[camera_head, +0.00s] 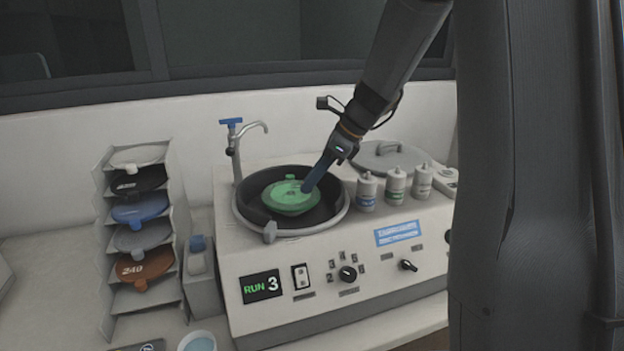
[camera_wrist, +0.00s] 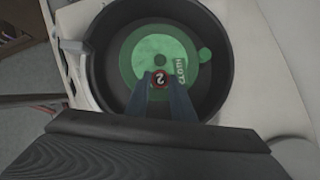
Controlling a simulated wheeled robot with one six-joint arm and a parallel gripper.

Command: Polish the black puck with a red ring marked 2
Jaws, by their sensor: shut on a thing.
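The black puck with a red ring marked 2 (camera_wrist: 160,77) shows in the wrist view between my fingertips. My gripper (camera_head: 306,188) is shut on it and reaches down into the black bowl of the polishing machine (camera_head: 338,219). Below the puck is a round green disc (camera_head: 291,196) with lettering and a side tab; it also shows in the wrist view (camera_wrist: 146,47). The puck is over the front part of this disc. I cannot tell whether it touches the surface. In the head view my fingers hide the puck. The machine's display (camera_head: 261,287) reads RUN 3.
A rack (camera_head: 106,219) with several coloured discs stands at the left. A tap (camera_head: 236,150) rises behind the bowl. Several small bottles (camera_head: 395,187) and a round lid (camera_head: 390,156) sit right of it. A knob (camera_head: 347,274) and rocker switch (camera_head: 300,277) are on the front panel.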

